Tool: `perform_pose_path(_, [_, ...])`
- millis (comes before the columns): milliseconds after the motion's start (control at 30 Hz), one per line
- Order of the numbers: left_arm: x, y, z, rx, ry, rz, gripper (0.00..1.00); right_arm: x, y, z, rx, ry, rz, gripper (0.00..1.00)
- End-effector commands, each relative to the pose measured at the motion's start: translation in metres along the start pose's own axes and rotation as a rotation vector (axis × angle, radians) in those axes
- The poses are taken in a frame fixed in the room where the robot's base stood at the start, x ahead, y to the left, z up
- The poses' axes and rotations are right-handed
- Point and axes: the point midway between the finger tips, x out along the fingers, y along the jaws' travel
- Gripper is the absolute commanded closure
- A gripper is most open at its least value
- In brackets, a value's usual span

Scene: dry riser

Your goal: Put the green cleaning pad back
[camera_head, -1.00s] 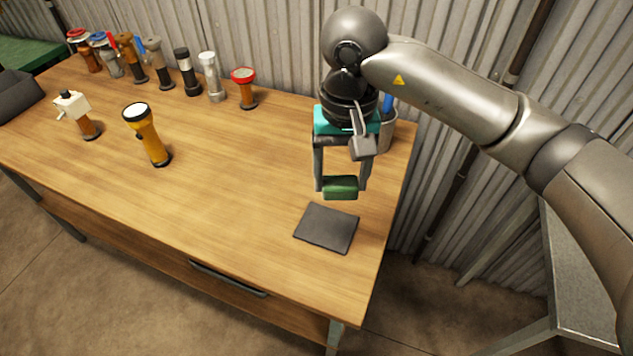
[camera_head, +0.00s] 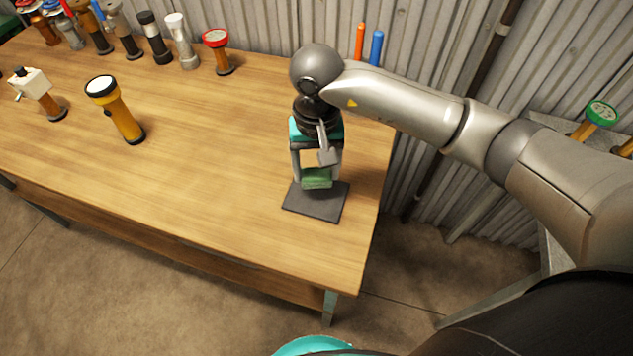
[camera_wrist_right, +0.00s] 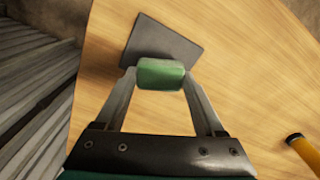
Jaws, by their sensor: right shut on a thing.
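The green cleaning pad (camera_head: 317,178) is held between the fingers of my right gripper (camera_head: 316,176), which is shut on it. It also shows in the right wrist view (camera_wrist_right: 160,74) between the two fingertips (camera_wrist_right: 160,76). A dark grey square mat (camera_head: 314,204) lies flat on the wooden table near its right end; it also shows in the right wrist view (camera_wrist_right: 165,42). In the head view the pad overlaps the mat's back part. I cannot tell whether it touches the mat. My left gripper is not in view.
Several flashlights stand along the back, including a red-topped one (camera_head: 217,50). The wooden table (camera_head: 220,160) is clear around the mat. A corrugated wall is behind.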

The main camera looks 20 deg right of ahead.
Motion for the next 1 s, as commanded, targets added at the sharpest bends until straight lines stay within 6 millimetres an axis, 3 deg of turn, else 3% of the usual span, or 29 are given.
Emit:
perform_pose_path(400, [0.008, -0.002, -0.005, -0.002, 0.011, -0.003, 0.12, 0.046, 0.000, 0.000, 0.002, -0.001, 0.000, 0.81])
perform_pose_path(800, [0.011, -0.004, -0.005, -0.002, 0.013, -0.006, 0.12, 0.049, 0.000, 0.000, 0.000, 0.001, 0.001, 0.81])
perform_pose_path(833, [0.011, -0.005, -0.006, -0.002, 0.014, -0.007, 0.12, 0.048, 0.000, 0.000, 0.000, 0.001, 0.001, 0.27])
perform_pose_path(1000, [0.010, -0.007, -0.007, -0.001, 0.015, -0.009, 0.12, 0.047, 0.000, 0.000, 0.000, 0.001, 0.001, 0.08])
